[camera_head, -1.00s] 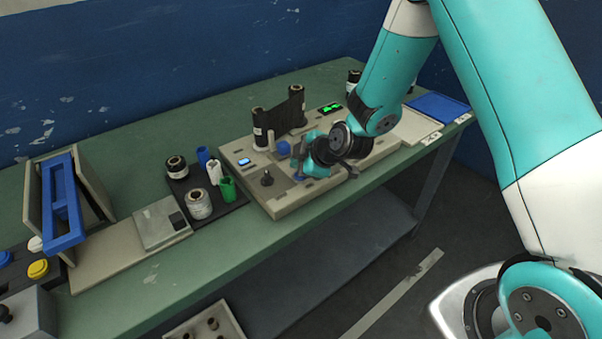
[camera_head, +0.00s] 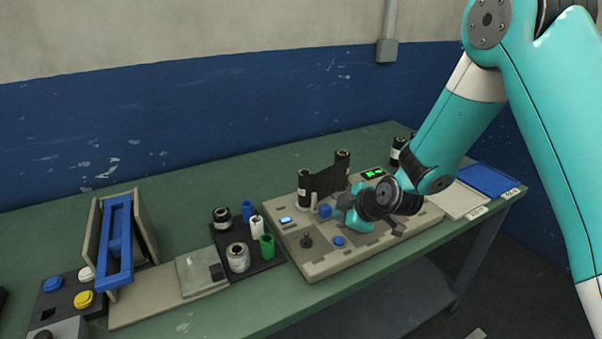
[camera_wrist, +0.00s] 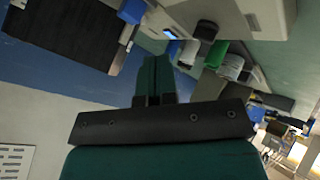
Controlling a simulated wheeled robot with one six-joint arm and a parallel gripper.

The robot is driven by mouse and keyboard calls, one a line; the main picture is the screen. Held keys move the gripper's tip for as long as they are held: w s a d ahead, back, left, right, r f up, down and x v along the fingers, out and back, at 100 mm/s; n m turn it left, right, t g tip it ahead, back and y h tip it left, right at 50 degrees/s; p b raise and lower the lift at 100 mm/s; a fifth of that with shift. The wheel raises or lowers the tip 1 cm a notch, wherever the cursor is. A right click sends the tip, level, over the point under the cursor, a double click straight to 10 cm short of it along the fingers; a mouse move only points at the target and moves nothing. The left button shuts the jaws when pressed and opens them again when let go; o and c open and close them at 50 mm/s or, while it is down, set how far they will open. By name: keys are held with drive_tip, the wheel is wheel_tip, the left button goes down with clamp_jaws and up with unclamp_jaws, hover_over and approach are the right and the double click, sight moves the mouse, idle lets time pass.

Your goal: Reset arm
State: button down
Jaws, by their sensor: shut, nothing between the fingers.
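My arm reaches in from the right in the head view. My gripper (camera_head: 346,207) is over the beige wrapper machine (camera_head: 327,262), close to its blue knobs. In the wrist view my gripper (camera_wrist: 155,62) shows as two dark green fingers, closed together with nothing between them. The machine carries two dark rolls (camera_head: 304,190) with black film (camera_head: 326,182) stretched between them, a black joystick (camera_head: 306,241), a small blue-lit display (camera_head: 286,220) and a green-lit display (camera_head: 373,173).
Left of the machine, a dark tray (camera_head: 228,229) holds several rolls and coloured cups. Further left are a scale-like plate (camera_head: 195,272), a blue-framed stand (camera_head: 117,240) and a button box (camera_head: 60,297). Right of the machine lie a beige tray (camera_head: 458,200) and a blue tray (camera_head: 488,180).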

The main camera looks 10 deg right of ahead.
drive_tip(key=s+a+r+m+g+y, duration=0.1)
drive_tip(key=s+a+r+m+g, duration=0.4)
drive_tip(key=s+r, duration=0.8)
drive_tip(key=s+r+m+g, duration=0.1)
drive_tip(key=s+r, duration=0.2)
drive_tip(key=s, duration=0.5)
drive_tip(key=s+d+r+m+g+h, duration=0.1)
drive_tip(key=s+r+g, duration=0.1)
drive_tip(key=s, duration=0.7)
drive_tip(key=shift+s+r+m, duration=0.25)
drive_tip(key=shift+r+m, duration=0.15)
drive_tip(key=shift+r, duration=0.2)
